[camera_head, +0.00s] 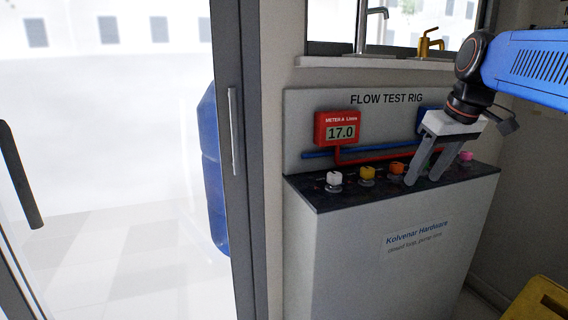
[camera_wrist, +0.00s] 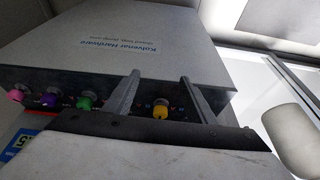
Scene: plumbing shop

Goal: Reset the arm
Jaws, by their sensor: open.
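My gripper (camera_head: 424,181) is open and empty, hanging fingers down over the right part of the flow test rig's (camera_head: 390,240) dark knob panel (camera_head: 345,200). Its fingertips look close to the orange knob (camera_head: 396,168) and a partly hidden green knob (camera_head: 431,165); I cannot tell whether they touch anything. In the wrist view, the two fingers (camera_wrist: 161,80) stand apart, with a yellow knob (camera_wrist: 160,111) showing between them. Pink (camera_wrist: 15,95), purple (camera_wrist: 48,101) and green (camera_wrist: 84,104) knobs are left of the fingers. My gripper hides part of the row.
A red meter (camera_head: 340,131) reads 17.0; a blue meter (camera_head: 428,119) is mostly hidden behind my arm. Taps (camera_head: 372,30) stand on the ledge above. A framed glass door (camera_head: 110,160) is at left, with a blue barrel (camera_head: 212,170) behind it. A yellow object (camera_head: 540,300) is at lower right.

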